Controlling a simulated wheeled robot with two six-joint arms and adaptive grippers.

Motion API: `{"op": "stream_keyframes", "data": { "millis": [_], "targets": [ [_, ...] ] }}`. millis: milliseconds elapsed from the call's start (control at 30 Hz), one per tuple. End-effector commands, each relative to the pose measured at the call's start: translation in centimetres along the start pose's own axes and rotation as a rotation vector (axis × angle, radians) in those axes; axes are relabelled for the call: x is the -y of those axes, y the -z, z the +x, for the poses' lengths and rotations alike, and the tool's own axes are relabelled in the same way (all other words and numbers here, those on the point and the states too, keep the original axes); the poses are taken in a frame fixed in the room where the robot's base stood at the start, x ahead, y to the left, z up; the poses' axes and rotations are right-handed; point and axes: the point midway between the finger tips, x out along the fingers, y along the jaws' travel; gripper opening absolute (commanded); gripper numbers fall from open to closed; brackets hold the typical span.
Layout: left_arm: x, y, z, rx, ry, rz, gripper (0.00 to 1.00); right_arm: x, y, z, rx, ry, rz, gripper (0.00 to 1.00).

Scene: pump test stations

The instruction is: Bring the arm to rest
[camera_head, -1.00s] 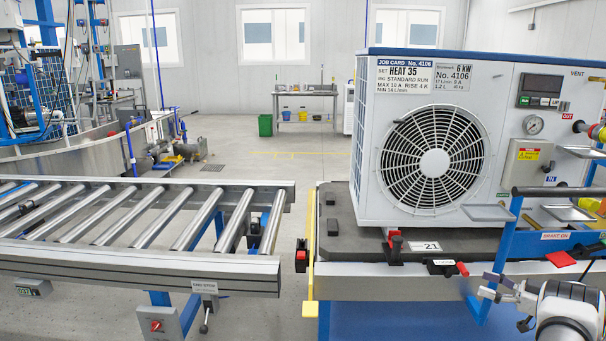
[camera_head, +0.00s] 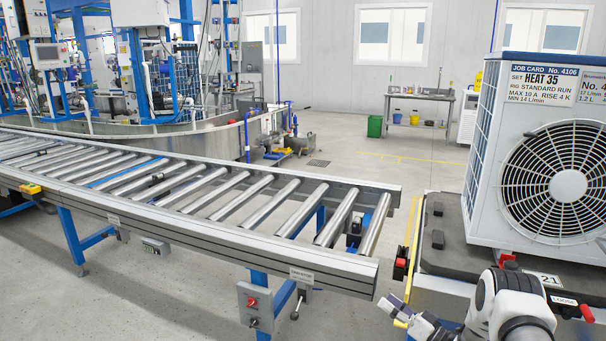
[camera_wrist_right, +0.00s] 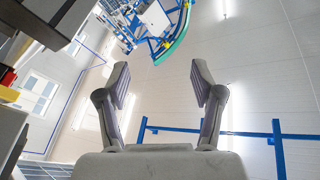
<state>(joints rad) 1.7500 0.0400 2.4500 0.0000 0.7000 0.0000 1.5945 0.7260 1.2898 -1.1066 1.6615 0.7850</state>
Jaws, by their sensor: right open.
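My right arm comes in at the bottom right of the head view. Its gripper (camera_head: 396,311) is at the left front of the cart that carries the grey heat unit (camera_head: 553,160). In the right wrist view the two fingers of this gripper (camera_wrist_right: 161,78) stand wide apart with nothing between them. Wall, ceiling and blue frames show behind them, out of reach. My left gripper is not in either view.
A roller conveyor (camera_head: 240,236) runs from the left to near the cart (camera_head: 440,225), with a narrow gap before it. A red button box (camera_head: 255,304) hangs below the conveyor. Open floor (camera_head: 370,165) lies behind, with a green bin (camera_head: 375,126) and a bench (camera_head: 416,97).

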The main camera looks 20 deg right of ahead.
Motion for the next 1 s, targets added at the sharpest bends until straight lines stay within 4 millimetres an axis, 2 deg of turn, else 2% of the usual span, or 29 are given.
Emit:
{"op": "stream_keyframes", "data": {
  "millis": [33,100,167,200,267,300,367,400,500,567,700,800,867,900,1000],
  "targets": [
    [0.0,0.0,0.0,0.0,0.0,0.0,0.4,2.5,-3.5,3.0,0.042,-0.027,0.055,0.67],
    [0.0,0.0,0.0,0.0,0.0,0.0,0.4,5.7,-8.3,5.5,0.123,-0.098,0.111,0.67],
    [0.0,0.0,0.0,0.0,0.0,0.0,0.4,8.8,-12.8,6.5,0.223,-0.171,0.145,0.67],
    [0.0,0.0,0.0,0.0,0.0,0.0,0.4,10.8,-15.9,6.4,0.305,-0.226,0.158,0.67],
    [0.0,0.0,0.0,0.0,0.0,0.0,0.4,13.9,-20.2,4.9,0.448,-0.314,0.163,0.67],
    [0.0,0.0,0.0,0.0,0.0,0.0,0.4,15.9,-22.8,3.0,0.553,-0.375,0.157,0.67],
    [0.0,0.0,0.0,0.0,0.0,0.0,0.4,18.3,-25.7,-0.6,0.712,-0.466,0.134,0.67],
    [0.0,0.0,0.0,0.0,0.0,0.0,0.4,19.6,-27.1,-3.4,0.813,-0.521,0.116,0.67],
    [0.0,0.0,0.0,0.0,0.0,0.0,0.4,22.0,-28.8,-9.9,1.027,-0.639,0.073,0.67],
    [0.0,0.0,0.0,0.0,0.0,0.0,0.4,23.1,-29.0,-13.5,1.136,-0.697,0.054,0.67],
    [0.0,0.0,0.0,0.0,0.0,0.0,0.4,25.1,-28.3,-20.6,1.346,-0.819,0.032,0.67],
    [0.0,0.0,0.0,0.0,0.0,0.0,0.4,26.4,-27.3,-25.1,1.496,-0.885,0.016,0.67],
    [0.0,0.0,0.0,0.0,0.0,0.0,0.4,26.8,-27.2,-26.7,1.614,-0.843,-0.039,0.67],
    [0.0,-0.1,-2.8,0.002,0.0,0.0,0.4,28.0,-24.8,-25.7,1.601,-0.843,-0.038,0.67],
    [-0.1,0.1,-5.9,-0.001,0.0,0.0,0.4,29.4,-22.3,-25.0,1.597,-0.844,-0.036,0.67]
  ]
}}
